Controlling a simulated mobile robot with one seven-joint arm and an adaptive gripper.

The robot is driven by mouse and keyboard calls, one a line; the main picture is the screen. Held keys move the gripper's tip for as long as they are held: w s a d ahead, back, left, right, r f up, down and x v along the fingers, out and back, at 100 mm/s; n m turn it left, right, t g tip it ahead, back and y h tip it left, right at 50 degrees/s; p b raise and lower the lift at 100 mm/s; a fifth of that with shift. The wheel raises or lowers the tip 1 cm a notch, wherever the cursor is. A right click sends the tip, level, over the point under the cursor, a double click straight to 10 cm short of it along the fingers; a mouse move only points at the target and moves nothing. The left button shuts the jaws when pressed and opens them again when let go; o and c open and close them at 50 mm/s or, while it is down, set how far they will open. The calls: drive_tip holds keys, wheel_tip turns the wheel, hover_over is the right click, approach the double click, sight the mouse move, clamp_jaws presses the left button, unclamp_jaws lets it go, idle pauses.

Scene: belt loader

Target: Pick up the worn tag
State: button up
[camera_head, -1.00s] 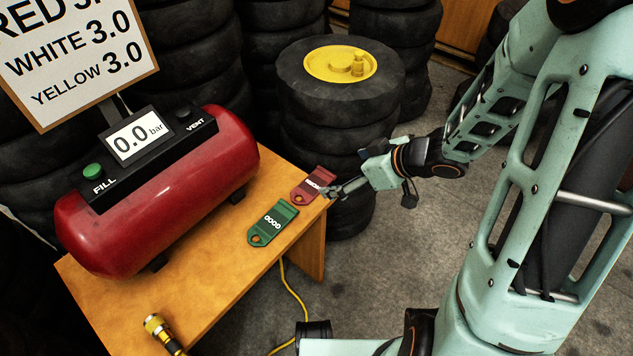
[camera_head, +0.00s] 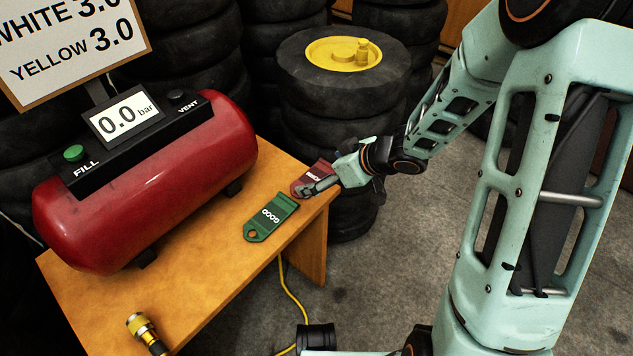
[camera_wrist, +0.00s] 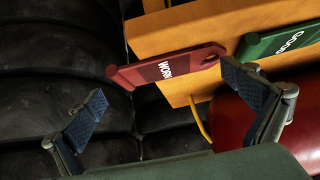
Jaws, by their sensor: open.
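The worn tag is a flat red tag (camera_head: 308,181) with white lettering, lying near the far right corner of the wooden table, beside the green GOOD tag (camera_head: 270,217). In the wrist view the worn tag (camera_wrist: 168,67) lies ahead of the fingers, its end reaching past the table edge. My gripper (camera_head: 318,187) is at the worn tag and covers part of it in the head view. In the wrist view my gripper (camera_wrist: 165,103) is open, fingers wide apart, with nothing between the pads. I cannot tell whether a finger touches the tag.
A red air tank (camera_head: 150,185) with a gauge box stands on the wooden table (camera_head: 215,275). A yellow and black fitting (camera_head: 143,330) lies at the front. Stacked tyres (camera_head: 340,130) stand behind the table corner. A yellow hose (camera_head: 290,292) hangs beside the table.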

drive_tip(key=shift+w+a+f, duration=0.1)
drive_tip(key=shift+f, duration=0.05)
drive_tip(key=c, duration=1.2)
